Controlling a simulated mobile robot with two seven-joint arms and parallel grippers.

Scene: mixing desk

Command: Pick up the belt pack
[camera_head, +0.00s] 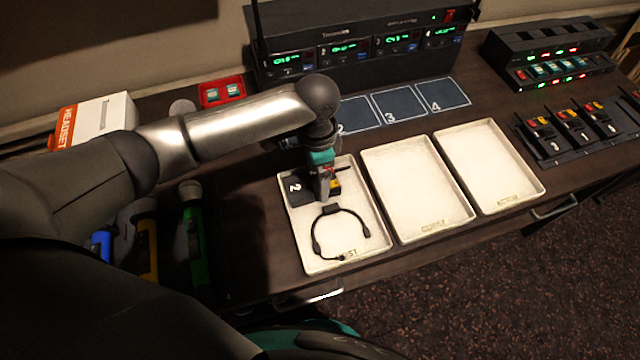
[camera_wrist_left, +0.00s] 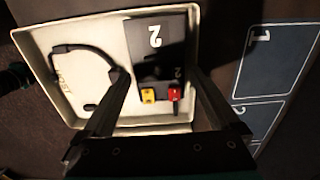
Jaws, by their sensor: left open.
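A black belt pack marked 2 (camera_head: 299,190) lies in the leftmost white tray (camera_head: 367,244), near its back end. In the left wrist view the belt pack (camera_wrist_left: 158,52) shows its white number, a yellow part and a red part at one end. My left gripper (camera_head: 326,190) is over the belt pack and hides part of it. In the left wrist view my left gripper (camera_wrist_left: 160,88) is open, with one finger to each side of the pack. Whether the fingers touch it cannot be told.
A black headset (camera_head: 340,232) lies in the same tray, in front of the pack. Two empty white trays (camera_head: 417,190) (camera_head: 490,165) stand to the right. Several belt packs (camera_head: 570,128) sit in a rack at far right. Coloured handheld microphones (camera_head: 193,235) stand at left.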

